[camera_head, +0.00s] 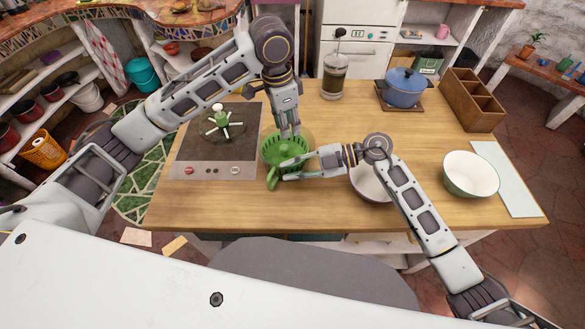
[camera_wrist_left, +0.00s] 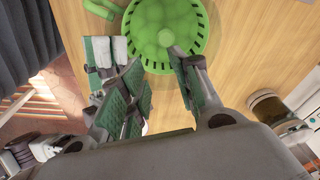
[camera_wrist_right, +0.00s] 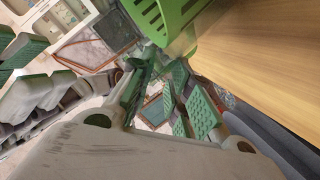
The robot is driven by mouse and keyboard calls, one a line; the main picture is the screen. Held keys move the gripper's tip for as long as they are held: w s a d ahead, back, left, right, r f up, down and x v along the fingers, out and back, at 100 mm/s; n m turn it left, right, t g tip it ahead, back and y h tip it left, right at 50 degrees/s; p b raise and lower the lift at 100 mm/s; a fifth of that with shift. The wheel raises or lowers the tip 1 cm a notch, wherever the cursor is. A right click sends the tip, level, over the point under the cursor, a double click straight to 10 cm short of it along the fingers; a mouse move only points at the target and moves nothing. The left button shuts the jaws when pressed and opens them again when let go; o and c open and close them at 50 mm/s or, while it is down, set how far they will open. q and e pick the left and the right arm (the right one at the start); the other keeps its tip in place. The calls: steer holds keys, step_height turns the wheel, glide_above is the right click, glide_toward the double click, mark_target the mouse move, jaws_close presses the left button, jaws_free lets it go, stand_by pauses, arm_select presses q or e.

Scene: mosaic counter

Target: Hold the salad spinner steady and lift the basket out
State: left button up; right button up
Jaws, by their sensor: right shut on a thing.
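The green slotted basket (camera_head: 271,150) of the salad spinner stands on the wooden counter at the middle. My left gripper (camera_head: 288,138) comes down from the far side at the basket's rim. Its fingers (camera_wrist_left: 155,75) are apart, with nothing between them. My right gripper (camera_head: 287,176) is shut at the handle, its fingertips partly hidden.
A white bowl (camera_head: 372,190) sits partly under my right arm. A green-white bowl (camera_head: 470,175), blue pot (camera_head: 405,92), wooden box (camera_head: 462,112) and glass jar (camera_head: 333,82) stand around.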

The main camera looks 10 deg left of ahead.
steer(key=shift+w+d+f, duration=0.1)
steer(key=shift+d+f, duration=0.05)
steer(key=shift+f, duration=0.3)
steer(key=o, duration=0.8)
steer(key=shift+o, duration=0.2)
steer(key=shift+w, duration=0.15)
steer(key=shift+r, duration=0.15)
steer(key=v, duration=1.2)
